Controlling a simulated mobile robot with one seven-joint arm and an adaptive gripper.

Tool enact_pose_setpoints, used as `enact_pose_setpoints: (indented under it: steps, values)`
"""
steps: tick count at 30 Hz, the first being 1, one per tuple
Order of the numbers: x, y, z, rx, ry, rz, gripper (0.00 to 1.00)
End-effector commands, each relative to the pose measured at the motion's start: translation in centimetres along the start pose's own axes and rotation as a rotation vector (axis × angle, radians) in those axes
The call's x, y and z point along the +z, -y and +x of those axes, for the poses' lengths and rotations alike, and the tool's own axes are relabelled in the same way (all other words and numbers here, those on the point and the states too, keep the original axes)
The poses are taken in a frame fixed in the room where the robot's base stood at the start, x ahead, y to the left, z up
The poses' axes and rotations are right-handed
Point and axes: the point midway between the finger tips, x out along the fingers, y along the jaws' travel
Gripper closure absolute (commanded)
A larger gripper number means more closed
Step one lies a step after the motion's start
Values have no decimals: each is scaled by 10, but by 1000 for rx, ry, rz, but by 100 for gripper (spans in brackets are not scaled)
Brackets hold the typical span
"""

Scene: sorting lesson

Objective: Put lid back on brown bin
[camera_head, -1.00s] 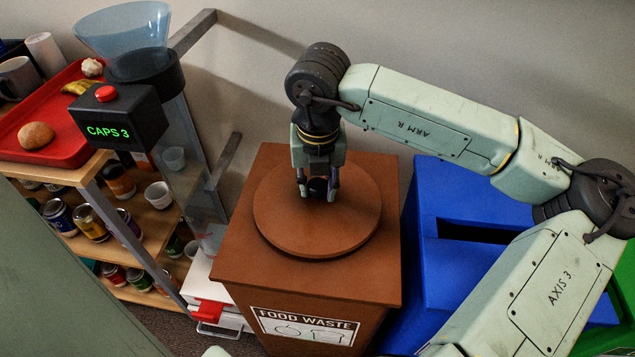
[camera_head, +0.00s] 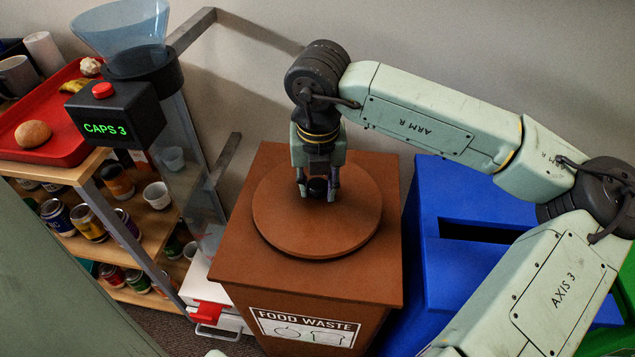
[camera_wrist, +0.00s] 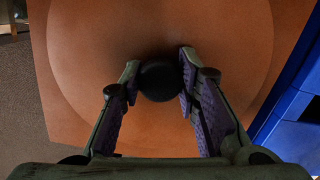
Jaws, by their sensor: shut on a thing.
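The brown bin (camera_head: 310,283) with a "FOOD WASTE" label stands in the middle of the head view. Its round brown lid (camera_head: 283,228) lies flat on the bin's top, roughly centred; I cannot tell whether it is fully seated. My gripper (camera_head: 318,189) is over the lid, pointing down, shut on the lid's black knob (camera_head: 318,187). In the wrist view the knob (camera_wrist: 160,80) is between my two fingertips (camera_wrist: 158,76), with the lid (camera_wrist: 100,35) around it. The opening under the lid is hidden.
A blue bin (camera_head: 450,200) with a slot stands close at the right, and a green bin (camera_head: 625,275) beyond it. At the left are a caps dispenser (camera_head: 115,115) and a shelf (camera_head: 150,225) with cans, cups and a red tray (camera_head: 65,150). The wall is behind.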

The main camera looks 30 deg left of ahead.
Motion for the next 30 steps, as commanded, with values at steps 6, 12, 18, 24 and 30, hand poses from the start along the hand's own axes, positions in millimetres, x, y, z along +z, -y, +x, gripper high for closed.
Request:
enact_pose_setpoints:
  steps: [6, 12, 18, 24, 30]
  values:
    - [0, 0, 1, 0, 0, 0, 100]
    - [0, 0, 1, -1, 1, 0, 100]
    - [0, 0, 1, -1, 1, 0, 100]
    - [0, 0, 0, 0, 1, 0, 100]
    - [0, 0, 0, 0, 1, 0, 66]
